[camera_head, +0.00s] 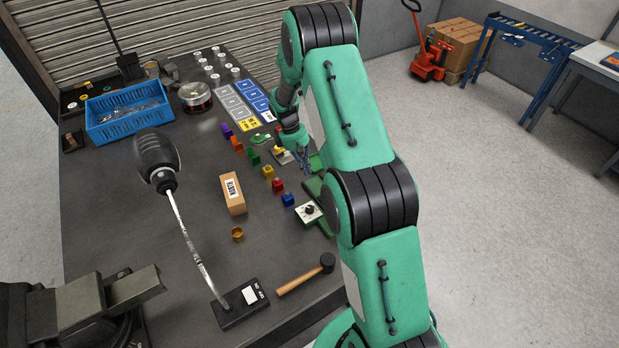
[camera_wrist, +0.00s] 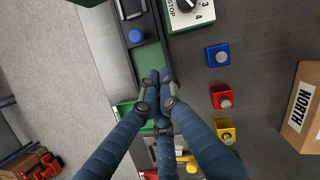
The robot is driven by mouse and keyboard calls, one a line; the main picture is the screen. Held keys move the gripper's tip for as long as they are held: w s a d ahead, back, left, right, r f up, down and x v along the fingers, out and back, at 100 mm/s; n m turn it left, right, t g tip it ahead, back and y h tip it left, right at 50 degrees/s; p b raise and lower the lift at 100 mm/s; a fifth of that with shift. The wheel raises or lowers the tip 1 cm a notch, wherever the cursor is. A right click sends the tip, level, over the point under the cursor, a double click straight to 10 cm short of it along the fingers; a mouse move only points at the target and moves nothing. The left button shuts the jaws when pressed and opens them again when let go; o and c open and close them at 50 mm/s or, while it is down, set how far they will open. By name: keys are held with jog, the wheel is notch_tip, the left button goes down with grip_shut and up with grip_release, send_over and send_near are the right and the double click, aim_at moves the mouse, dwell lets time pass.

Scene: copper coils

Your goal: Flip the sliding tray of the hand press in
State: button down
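The hand press is partly hidden behind my arm in the head view; a green part of it (camera_head: 313,187) shows at the table's right edge. In the wrist view, a dark-framed green channel (camera_wrist: 147,66) that seems to belong to it runs up the picture, with a round blue knob (camera_wrist: 136,35) near its upper end. I cannot tell for certain which part is the sliding tray. My gripper (camera_wrist: 159,75) is over the channel, below the knob and apart from it. Its fingertips are together, with nothing visible between them. It also shows in the head view (camera_head: 305,168).
A dial box (camera_wrist: 187,12) stands right of the channel. Coloured blocks, including a blue one (camera_head: 288,199) and a red one (camera_head: 278,185), stand in a row nearby. A cardboard box (camera_head: 233,194), a mallet (camera_head: 306,275) and a blue basket (camera_head: 128,112) are also on the table.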

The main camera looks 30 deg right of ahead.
jog(key=shift+v, duration=1.4)
jog(key=s+a+r+m+t+b, duration=0.1)
jog(key=s+a+r, duration=0.3)
jog(key=r, duration=0.5)
jog(key=s+a+r+m+t+b, duration=0.15)
jog(key=s+a+r, duration=0.3)
jog(key=r, duration=0.55)
jog(key=s+a+r+t+b, duration=0.2)
jog(key=s+a+r, duration=0.2)
jog(key=r, duration=0.5)
jog(key=s+a+r+m+t+b, duration=0.1)
jog(key=s+a, duration=0.2)
jog(key=s, duration=0.5)
jog(key=s+a+r+m+t+y+b, duration=0.1)
jog(key=s+a, duration=0.3)
jog(key=s, duration=0.5)
jog(key=s+a+r+m+t+b, duration=0.1)
jog(key=s+a+r+t, duration=0.1)
jog(key=s, duration=0.7)
jog(key=shift+a+r+y+b, duration=0.35)
jog(key=shift+a+r, duration=0.1)
jog(key=shift+a, duration=0.45)
jog(key=shift+s, duration=0.1)
